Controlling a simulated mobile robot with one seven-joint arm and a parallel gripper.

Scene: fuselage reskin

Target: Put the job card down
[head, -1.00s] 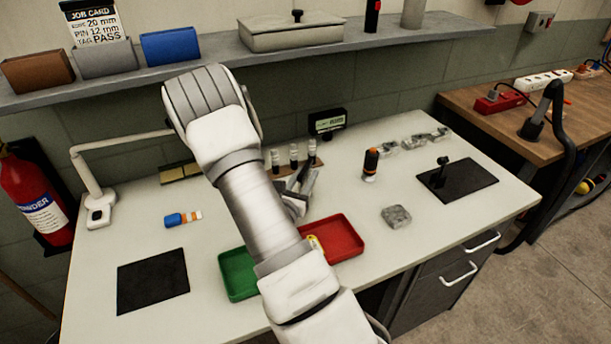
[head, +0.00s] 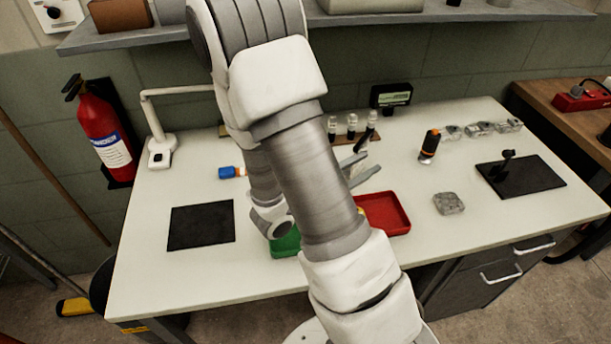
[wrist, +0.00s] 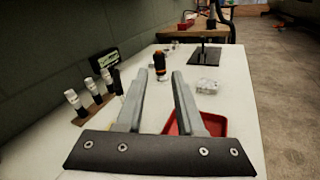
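The job card is not visible in either current view; the shelf above the grey bin (head: 171,11) is cut off by the head view's top edge. My gripper (wrist: 158,76) is open in the wrist view, with its two grey fingers apart and nothing held between them. In the head view its fingers (head: 360,170) show over the bench (head: 330,268), left of the orange-and-black bottle (head: 430,146). My arm hides part of the bench and shelf.
A red tray (head: 384,213) and a partly hidden green tray (head: 284,246) lie near the front. Capped vials (head: 351,126) stand in a rack behind the fingers. Bench around the left mat is clear.

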